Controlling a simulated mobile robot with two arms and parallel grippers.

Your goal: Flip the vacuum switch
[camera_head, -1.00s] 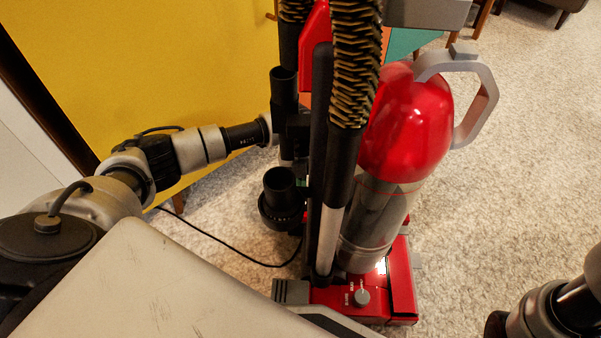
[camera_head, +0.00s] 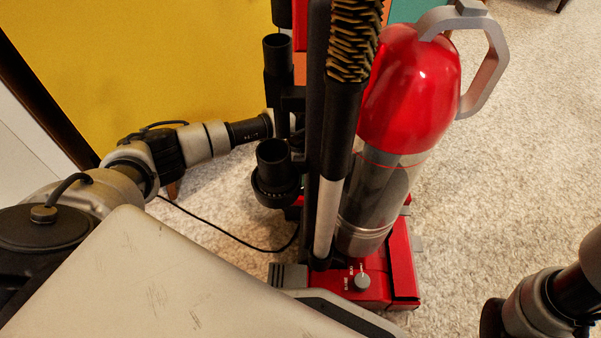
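A red and grey upright vacuum (camera_head: 408,95) stands on the carpet in the middle of the head view. Its red base (camera_head: 400,275) carries a small grey dial switch (camera_head: 362,281) with white markings beside it. My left arm reaches in from the left, and its far end goes behind the vacuum's black tubes; the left gripper's fingers are hidden there. My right arm shows only at the lower right edge, to the right of the vacuum base, and its fingertips are out of the picture.
A yellow panel (camera_head: 140,60) stands behind my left arm. A black cord (camera_head: 225,233) runs over the pale carpet (camera_head: 500,170) to the vacuum. A black attachment cup (camera_head: 273,170) sticks out on the vacuum's left side. The carpet to the right is clear.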

